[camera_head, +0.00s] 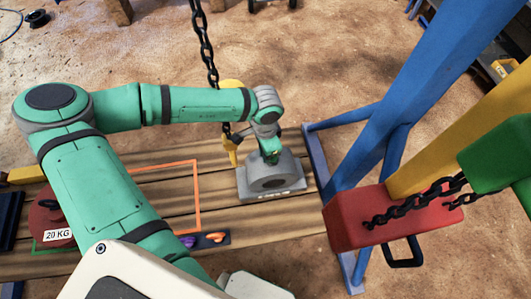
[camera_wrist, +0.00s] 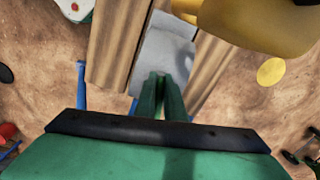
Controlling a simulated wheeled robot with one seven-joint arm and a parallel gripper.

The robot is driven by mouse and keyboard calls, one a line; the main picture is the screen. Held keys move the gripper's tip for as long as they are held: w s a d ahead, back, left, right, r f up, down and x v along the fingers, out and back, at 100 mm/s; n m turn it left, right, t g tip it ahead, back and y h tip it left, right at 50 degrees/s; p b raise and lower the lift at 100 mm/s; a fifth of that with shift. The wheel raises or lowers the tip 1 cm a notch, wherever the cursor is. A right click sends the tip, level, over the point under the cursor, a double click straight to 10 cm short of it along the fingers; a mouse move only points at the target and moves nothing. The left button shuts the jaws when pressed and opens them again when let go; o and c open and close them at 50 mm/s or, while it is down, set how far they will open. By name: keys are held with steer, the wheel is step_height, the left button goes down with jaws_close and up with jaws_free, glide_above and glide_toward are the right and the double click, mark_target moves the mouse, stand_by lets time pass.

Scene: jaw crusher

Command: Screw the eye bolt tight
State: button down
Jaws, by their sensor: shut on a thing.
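My gripper (camera_head: 272,158) points down at the top of a grey metal block (camera_head: 271,184) with a dark round opening in its front. The block stands on the wooden planks. In the wrist view my gripper's two green fingers (camera_wrist: 166,92) are close together over the pale grey block (camera_wrist: 165,52). The eye bolt itself is not clearly visible; what shows fits it being gripped between the fingertips at the block's top, hidden by them. I cannot tell how deep it sits.
A yellow hook (camera_head: 231,145) hangs on a black chain (camera_head: 205,50) just left of my gripper; it looms close in the wrist view (camera_wrist: 260,22). A blue frame (camera_head: 400,105) and a red block (camera_head: 377,217) stand at right. A 20 KG weight (camera_head: 47,215) sits at left.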

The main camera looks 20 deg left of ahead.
steer(key=shift+w+m, duration=0.1)
steer(key=shift+m, duration=1)
steer(key=c, duration=1.8)
jaws_free()
steer(key=shift+a, duration=0.1)
steer(key=shift+o, duration=0.2)
step_height(320, 180, up, 11)
steer(key=shift+f, duration=0.1)
